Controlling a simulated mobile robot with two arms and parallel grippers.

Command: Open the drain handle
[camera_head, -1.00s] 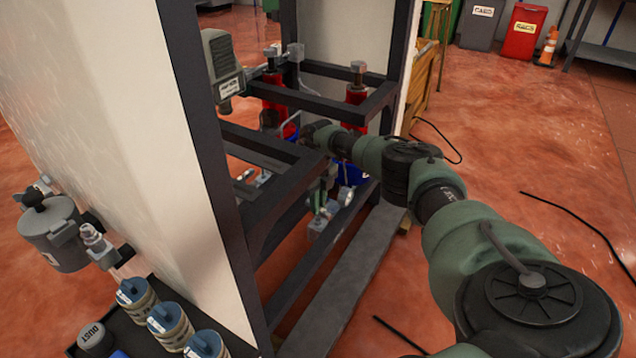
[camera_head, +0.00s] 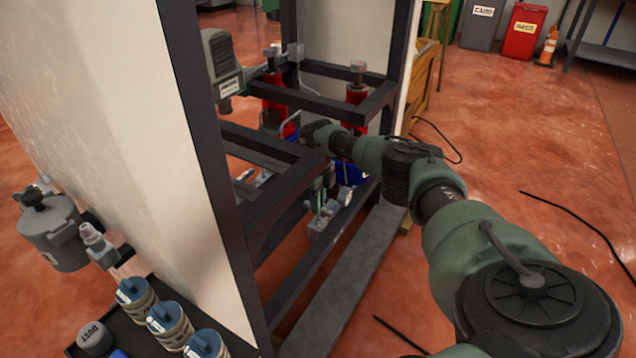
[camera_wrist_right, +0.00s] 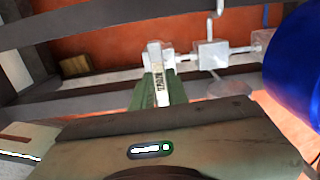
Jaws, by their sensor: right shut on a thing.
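In the right wrist view a pale lever with dark lettering, which looks like the drain handle (camera_wrist_right: 157,75), stands up between green fingers. My right gripper (camera_wrist_right: 160,92) is shut on it. A pale valve body (camera_wrist_right: 212,53) with thin pipes lies just beyond, to the right. In the head view my right gripper (camera_head: 318,192) reaches low inside the dark frame, above a grey fitting (camera_head: 325,220). The handle itself is too small and hidden to make out there. My left gripper is not in view.
The dark frame (camera_head: 285,185) has bars close around my right forearm. A blue cylinder (camera_wrist_right: 296,65) is close on the right in the wrist view. Red cylinders (camera_head: 356,97) stand further back in the frame. Lidded jars (camera_head: 170,325) sit at lower left. Open floor lies right.

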